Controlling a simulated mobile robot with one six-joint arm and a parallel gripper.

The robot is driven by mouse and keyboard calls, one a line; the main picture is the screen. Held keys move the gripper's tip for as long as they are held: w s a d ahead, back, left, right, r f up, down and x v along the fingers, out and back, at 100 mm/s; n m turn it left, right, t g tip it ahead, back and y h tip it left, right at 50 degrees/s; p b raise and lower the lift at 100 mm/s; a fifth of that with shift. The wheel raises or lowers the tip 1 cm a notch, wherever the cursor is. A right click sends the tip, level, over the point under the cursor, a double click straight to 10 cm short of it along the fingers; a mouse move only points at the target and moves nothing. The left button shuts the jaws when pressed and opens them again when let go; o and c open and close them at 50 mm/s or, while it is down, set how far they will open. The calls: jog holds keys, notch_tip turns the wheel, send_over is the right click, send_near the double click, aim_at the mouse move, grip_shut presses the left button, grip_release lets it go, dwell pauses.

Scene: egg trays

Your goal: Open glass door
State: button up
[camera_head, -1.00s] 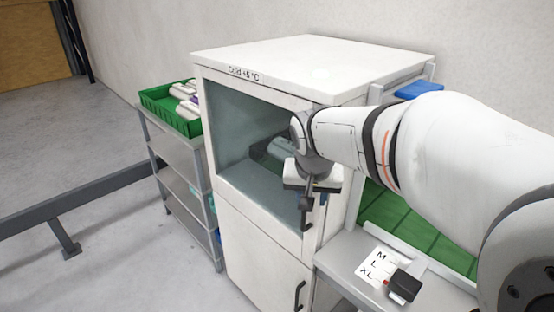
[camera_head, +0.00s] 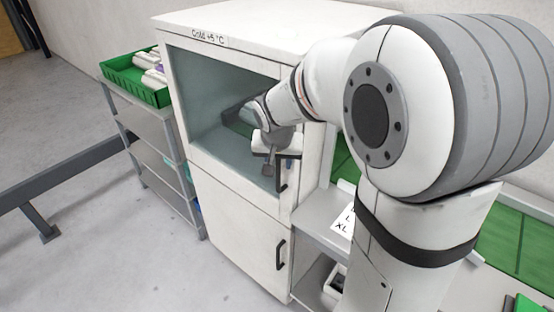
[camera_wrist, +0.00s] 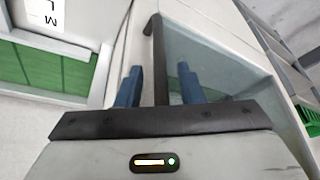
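The glass door (camera_head: 215,105) is the upper front of a white cabinet labelled "Cold +5 °C" (camera_head: 240,25). It looks shut. Its black upright handle (camera_head: 281,178) is at the door's right edge. My gripper (camera_head: 270,166) is in front of the glass at the handle. In the wrist view the handle (camera_wrist: 157,50) runs between the two blue fingers of my gripper (camera_wrist: 159,88). Gaps show on both sides of the handle, so the fingers are open around it. The glass (camera_wrist: 215,65) is to the right there. My arm hides part of the cabinet's right side.
A lower white door with its own black handle (camera_head: 280,251) is below. A grey shelf rack (camera_head: 150,125) with a green crate (camera_head: 125,81) stands left of the cabinet. A bench with green trays is at right.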

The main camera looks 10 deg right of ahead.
jog(key=shift+c, duration=0.2)
grip_shut()
jog(key=shift+s+a, duration=0.1)
